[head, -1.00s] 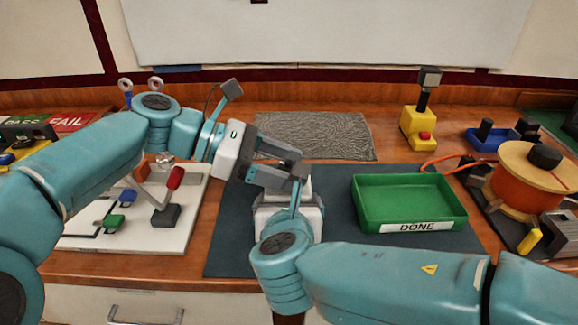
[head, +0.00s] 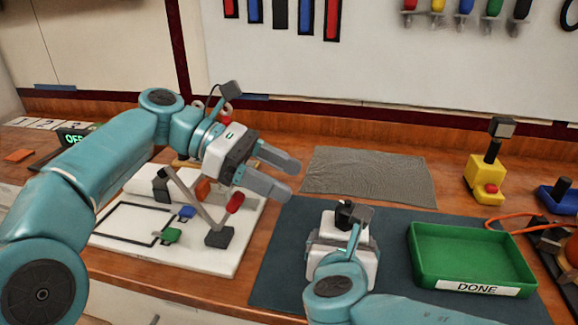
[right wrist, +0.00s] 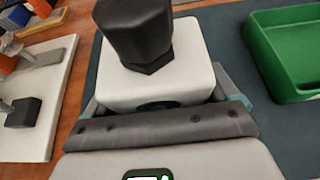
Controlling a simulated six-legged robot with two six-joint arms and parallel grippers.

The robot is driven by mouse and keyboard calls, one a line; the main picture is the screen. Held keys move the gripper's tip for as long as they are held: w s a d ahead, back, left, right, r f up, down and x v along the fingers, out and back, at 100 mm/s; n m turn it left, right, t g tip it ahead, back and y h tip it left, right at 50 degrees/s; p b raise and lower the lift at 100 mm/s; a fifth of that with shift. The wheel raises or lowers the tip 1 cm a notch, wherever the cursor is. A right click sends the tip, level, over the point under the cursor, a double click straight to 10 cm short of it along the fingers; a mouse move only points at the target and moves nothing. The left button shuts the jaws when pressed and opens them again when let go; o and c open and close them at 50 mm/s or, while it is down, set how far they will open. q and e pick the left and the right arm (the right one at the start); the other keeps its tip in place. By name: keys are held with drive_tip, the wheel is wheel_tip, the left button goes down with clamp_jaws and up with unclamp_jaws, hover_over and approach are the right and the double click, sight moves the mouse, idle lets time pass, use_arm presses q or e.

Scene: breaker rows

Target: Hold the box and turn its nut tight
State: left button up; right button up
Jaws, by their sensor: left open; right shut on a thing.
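A small white box (right wrist: 160,88) with a dark nut (right wrist: 138,35) on top fills the right wrist view. In the head view the box (head: 329,224) stands upright over the dark mat, with the nut (head: 345,214) partly behind my right wrist parts. My right gripper (right wrist: 155,122) is shut on the box; its fingertips are hard to make out. My left gripper (head: 288,178) is open and empty, up and to the left of the box, apart from the nut. I cannot tell how tight the nut sits.
A green tray marked DONE (head: 484,287) stands on the dark mat (head: 284,262), right of the box. A white board (head: 205,262) with a red-handled lever (head: 235,204) lies left, below my left arm. A grey cloth (head: 370,175) and a yellow stand (head: 484,182) are behind.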

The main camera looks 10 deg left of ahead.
drive_tip(key=shift+f, duration=0.25)
drive_tip(key=o, duration=1.1)
drive_tip(key=shift+o, duration=0.3)
drive_tip(key=shift+w, duration=0.1)
